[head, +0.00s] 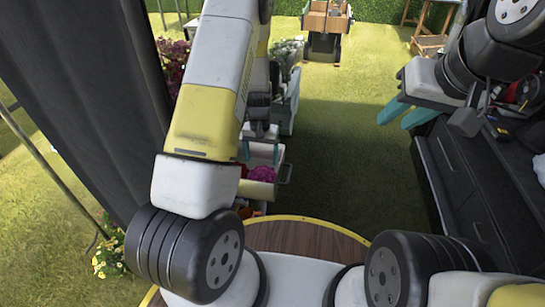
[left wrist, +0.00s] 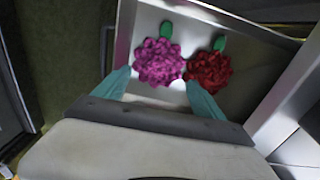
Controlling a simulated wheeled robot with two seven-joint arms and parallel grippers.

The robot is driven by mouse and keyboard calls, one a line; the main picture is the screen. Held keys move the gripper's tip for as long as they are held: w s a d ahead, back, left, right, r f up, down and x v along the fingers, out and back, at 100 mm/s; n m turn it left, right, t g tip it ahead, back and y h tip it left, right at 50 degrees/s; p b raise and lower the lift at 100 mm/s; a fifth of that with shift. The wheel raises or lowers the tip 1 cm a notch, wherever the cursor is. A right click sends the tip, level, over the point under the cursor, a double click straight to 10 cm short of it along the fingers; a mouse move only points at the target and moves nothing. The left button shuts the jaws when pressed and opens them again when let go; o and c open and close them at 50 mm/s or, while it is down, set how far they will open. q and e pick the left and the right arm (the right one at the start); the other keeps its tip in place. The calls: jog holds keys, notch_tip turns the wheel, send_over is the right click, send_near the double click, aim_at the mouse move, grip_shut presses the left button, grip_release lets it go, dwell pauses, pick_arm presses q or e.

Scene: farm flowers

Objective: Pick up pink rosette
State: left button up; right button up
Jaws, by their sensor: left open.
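The pink rosette (left wrist: 160,62) lies in a pale metal tray (left wrist: 232,42) with its green stem end pointing away from my gripper. My left gripper (left wrist: 159,80) is open, with its teal fingers on either side of the near part of the pink rosette. Whether they touch it I cannot tell. The right finger reaches the edge of the red rosette (left wrist: 209,71) beside it. In the head view the pink rosette (head: 263,173) shows below the left gripper (head: 261,152). My right gripper (head: 405,116) is open and empty, far from the tray.
A dark cabinet with drawers (head: 456,165) stands at the right under my right arm. A dark curtain (head: 85,80) hangs at the left. Several other flowers (head: 172,60) stand behind my left arm. Open grass (head: 340,150) lies in the middle.

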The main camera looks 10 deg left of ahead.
aim_at(262, 170)
pick_arm(q)
notch_tip(262, 170, down, 8)
jog(key=shift+w+d+r, duration=0.1)
jog(key=shift+d+r, duration=0.05)
jog(key=c, duration=1.4)
notch_tip(262, 170, up, 10)
jog(key=shift+r, duration=0.1)
